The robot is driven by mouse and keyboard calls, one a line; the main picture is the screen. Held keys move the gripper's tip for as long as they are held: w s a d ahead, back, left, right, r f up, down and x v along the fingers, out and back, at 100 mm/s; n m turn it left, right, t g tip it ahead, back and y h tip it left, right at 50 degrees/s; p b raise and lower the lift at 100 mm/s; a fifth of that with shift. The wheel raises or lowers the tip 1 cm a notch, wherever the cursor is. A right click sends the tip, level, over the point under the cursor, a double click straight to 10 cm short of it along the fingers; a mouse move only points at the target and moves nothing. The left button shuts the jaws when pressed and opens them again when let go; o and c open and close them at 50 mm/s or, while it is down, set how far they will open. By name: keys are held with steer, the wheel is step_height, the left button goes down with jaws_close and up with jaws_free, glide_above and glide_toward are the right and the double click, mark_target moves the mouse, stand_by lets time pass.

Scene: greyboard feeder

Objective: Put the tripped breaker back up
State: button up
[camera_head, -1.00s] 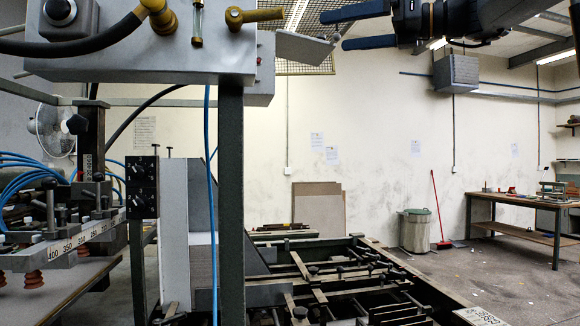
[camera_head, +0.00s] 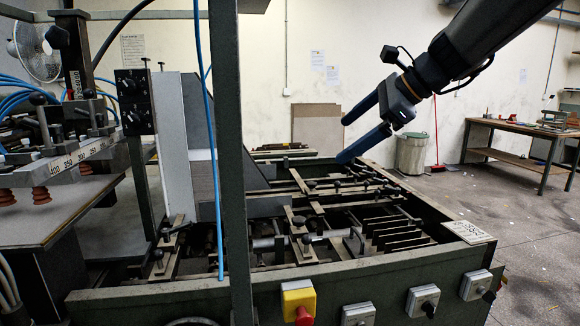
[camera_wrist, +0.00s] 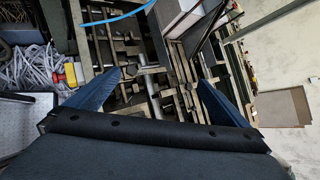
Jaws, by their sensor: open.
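No breaker can be made out for certain in either view. My gripper (camera_head: 343,140) is open and empty, its two blue fingers pointing left above the far right part of the feeder machine (camera_head: 330,272). In the wrist view my gripper (camera_wrist: 160,78) shows its fingers spread wide, with the machine's bars and rods below and between them. A black control box (camera_head: 135,102) with knobs stands on a post at the left. Grey rotary switches (camera_head: 423,301) sit along the machine's front rail, well apart from my gripper.
A red stop button on a yellow box (camera_head: 298,302) sits on the front rail. A dark green post (camera_head: 229,150) and a blue hose (camera_head: 213,150) cross the view. A bin (camera_head: 411,153) and a workbench (camera_head: 515,132) stand behind. The floor at right is open.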

steer(key=s+d+f+n+g+h, duration=0.1)
steer(key=s+d+f+n+h, duration=0.1)
steer(key=s+f+n, duration=0.4)
steer(key=s+d+f+n+g+h, duration=0.2)
steer(key=s+f+n, duration=0.4)
steer(key=f, duration=1)
steer(key=s+d+f+n+g+h, duration=0.2)
steer(key=s+f+n, duration=0.5)
steer(key=s+f, duration=0.4)
steer(key=shift+f+h, duration=0.35)
steer(key=shift+h, duration=0.45)
steer(key=shift+s+a, duration=0.1)
